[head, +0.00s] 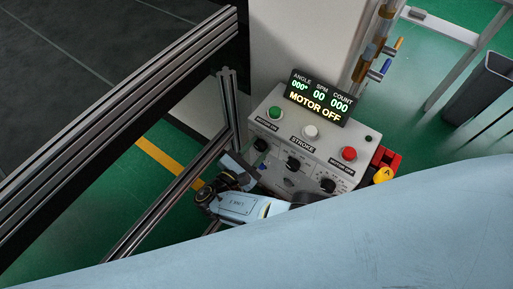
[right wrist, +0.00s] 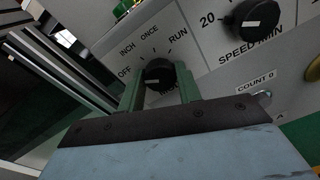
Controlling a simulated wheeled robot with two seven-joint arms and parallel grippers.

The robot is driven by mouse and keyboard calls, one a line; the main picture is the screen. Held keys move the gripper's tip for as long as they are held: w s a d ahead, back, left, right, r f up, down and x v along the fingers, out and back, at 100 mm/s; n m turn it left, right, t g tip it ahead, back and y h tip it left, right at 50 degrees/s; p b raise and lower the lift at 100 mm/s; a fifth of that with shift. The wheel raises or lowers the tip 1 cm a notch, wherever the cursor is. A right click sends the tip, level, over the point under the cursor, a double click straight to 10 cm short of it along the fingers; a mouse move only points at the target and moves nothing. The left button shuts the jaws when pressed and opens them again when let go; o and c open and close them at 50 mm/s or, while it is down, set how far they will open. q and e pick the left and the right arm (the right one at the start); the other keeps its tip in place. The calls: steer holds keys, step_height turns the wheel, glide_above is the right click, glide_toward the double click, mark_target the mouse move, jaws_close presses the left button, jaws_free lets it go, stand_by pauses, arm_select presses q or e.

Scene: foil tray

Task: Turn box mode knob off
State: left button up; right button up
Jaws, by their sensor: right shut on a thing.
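The box mode knob (right wrist: 158,73) is a round black knob with a pale mark, low on the grey panel in the right wrist view. The labels OFF, INCH, ONCE and RUN are printed around it. My right gripper (right wrist: 159,87) has its two green fingers on either side of the knob and is shut on it. The mark is small and partly shaded, so I cannot tell which label it points to. In the head view the control box (head: 310,150) shows beyond my pale arm, and its display (head: 317,98) reads MOTOR OFF. My left gripper is not in view.
A speed knob (right wrist: 257,19) sits right of the mode knob. The box also carries a green button (head: 275,112), a white button (head: 310,131) and a red button (head: 349,154). A metal frame post (head: 229,105) stands close on the left. A yellow knob (head: 384,174) is at the right.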

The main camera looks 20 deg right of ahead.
stand_by(0.4)
steer(key=o, duration=1)
step_height(320, 180, up, 10)
steer(key=p, duration=0.5)
steer(key=shift+p, duration=0.4)
